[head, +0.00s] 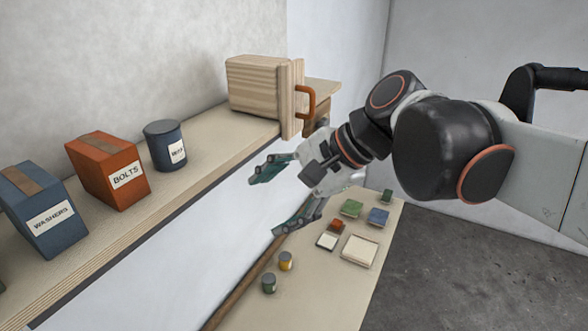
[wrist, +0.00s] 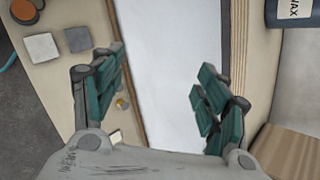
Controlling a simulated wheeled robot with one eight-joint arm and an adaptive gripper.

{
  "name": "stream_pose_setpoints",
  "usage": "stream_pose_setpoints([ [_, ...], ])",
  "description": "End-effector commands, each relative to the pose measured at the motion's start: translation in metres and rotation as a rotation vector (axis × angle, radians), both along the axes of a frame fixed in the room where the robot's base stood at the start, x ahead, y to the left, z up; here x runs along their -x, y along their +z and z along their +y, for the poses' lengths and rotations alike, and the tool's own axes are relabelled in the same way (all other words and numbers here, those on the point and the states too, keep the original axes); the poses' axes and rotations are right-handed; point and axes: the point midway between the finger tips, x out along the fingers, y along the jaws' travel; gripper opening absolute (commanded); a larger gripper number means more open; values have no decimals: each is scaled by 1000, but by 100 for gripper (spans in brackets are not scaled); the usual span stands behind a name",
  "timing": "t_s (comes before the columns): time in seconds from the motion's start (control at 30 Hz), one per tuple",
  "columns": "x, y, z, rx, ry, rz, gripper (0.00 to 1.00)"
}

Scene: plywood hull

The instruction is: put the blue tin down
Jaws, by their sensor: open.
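The blue tin (head: 165,148) stands upright on the wooden shelf (head: 215,150), to the right of the orange box. Its label reads WAX in the wrist view, where the tin (wrist: 288,14) is cut off at the top right corner. My gripper (head: 268,204) is open and empty, its two teal fingers spread wide. It is to the right of the tin and clear of it, off the shelf's front edge. In the wrist view my gripper (wrist: 160,62) has only a white surface between its fingers.
An orange BOLTS box (head: 108,170) and a blue WASHERS box (head: 42,210) stand left of the tin. A wooden box with an orange handle (head: 262,85) is at the shelf's far end. A lower table (head: 330,285) holds several small boxes, tiles and tins.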

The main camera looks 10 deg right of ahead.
Motion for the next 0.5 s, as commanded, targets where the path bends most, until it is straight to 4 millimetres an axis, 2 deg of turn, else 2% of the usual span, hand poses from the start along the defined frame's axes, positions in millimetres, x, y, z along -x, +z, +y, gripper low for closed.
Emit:
stream_pose_setpoints([
  [0.03,14,-23,-16,132,63,-95,68],
  [0.1,28,-51,-42,337,178,-229,68],
  [0.2,44,-81,-78,611,353,-380,68],
  [0.33,57,-104,-112,886,554,-501,68],
  [0.5,64,-115,-133,1058,694,-562,68],
])
